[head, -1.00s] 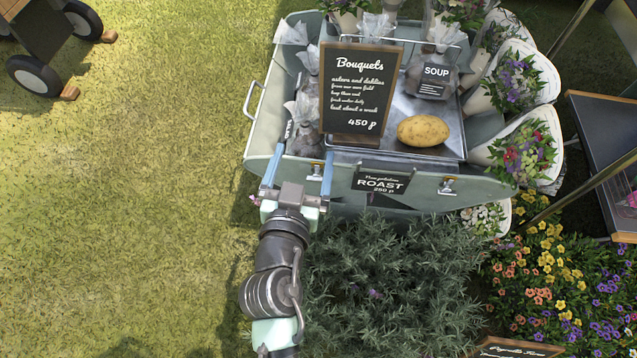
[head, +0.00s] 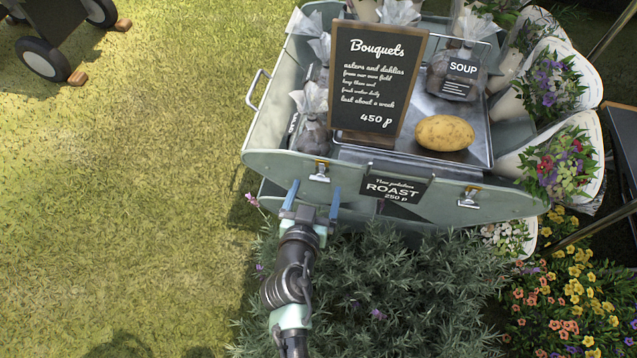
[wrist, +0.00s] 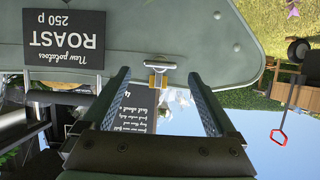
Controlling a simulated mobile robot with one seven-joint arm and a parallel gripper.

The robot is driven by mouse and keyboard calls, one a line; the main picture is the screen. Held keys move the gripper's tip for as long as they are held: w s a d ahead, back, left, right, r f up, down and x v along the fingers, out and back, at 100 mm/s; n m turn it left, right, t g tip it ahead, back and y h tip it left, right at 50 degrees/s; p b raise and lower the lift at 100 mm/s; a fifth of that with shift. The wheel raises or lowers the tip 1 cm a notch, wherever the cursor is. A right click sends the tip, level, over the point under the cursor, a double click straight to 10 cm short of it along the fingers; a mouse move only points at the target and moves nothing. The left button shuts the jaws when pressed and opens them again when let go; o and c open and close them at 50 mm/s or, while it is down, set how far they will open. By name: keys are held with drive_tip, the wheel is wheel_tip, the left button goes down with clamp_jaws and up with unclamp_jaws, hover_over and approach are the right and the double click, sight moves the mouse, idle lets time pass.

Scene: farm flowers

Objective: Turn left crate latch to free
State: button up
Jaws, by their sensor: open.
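The left crate latch (head: 320,172) is a small metal piece with a brass-coloured part on the front panel of the green crate (head: 262,162). The latch also shows in the wrist view (wrist: 157,70), ahead of the gap between my fingers, with its silver bar lying crosswise. My gripper (head: 312,196) is open and empty, just below and in front of the latch. Its two fingers (wrist: 160,92) stand wide apart and appear clear of the latch. The right latch (head: 469,197) is on the same panel, farther right.
A "ROAST" sign (head: 394,188) hangs on the panel between the latches. A bushy plant (head: 390,290) fills the space below the crate front. A "Bouquets" board (head: 377,80) and a potato (head: 444,132) stand on top. Grass (head: 130,200) is open at left.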

sight(320, 180)
drive_tip(key=shift+b+x, duration=0.35)
drive_tip(key=shift+x, duration=1.5)
drive_tip(key=c, duration=1.4)
drive_tip(key=shift+o, duration=0.2)
